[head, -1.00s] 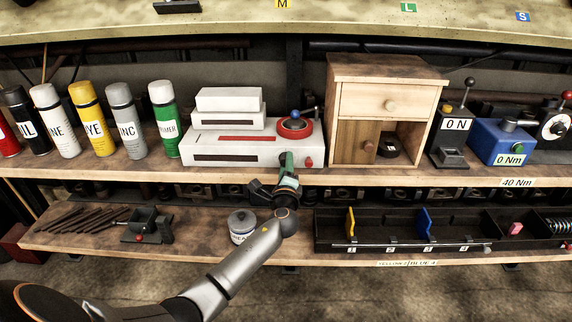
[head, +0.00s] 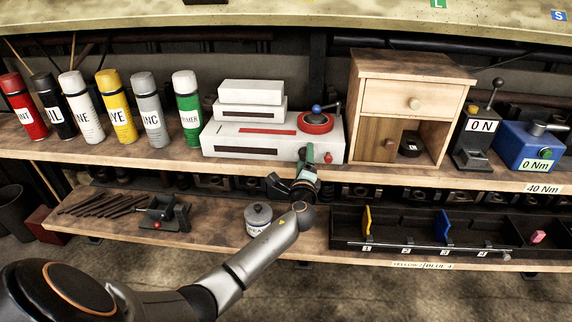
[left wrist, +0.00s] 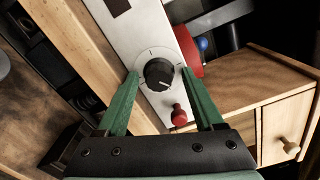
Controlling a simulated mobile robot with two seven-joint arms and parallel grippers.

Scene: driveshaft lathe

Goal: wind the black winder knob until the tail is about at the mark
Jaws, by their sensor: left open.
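The white machine (head: 225,136) stands on the upper shelf, with a red round part (head: 316,123) on top. The black knob (left wrist: 159,74) is on its front face in the left wrist view, with a pale pointer line and tick marks around it. In the head view my gripper hides this knob. My left gripper (head: 309,154) is at the machine's front. Its green fingers (left wrist: 160,76) are open, one on each side of the knob, with gaps showing. I cannot make out the tail for certain. My right gripper is not in view.
A small red knob (left wrist: 179,114) sits close to the right finger; it also shows in the head view (head: 328,157). A wooden cabinet (head: 445,121) stands right of the machine and a green spray can (head: 188,112) left. A lidded pot (head: 258,219) stands below on the lower shelf.

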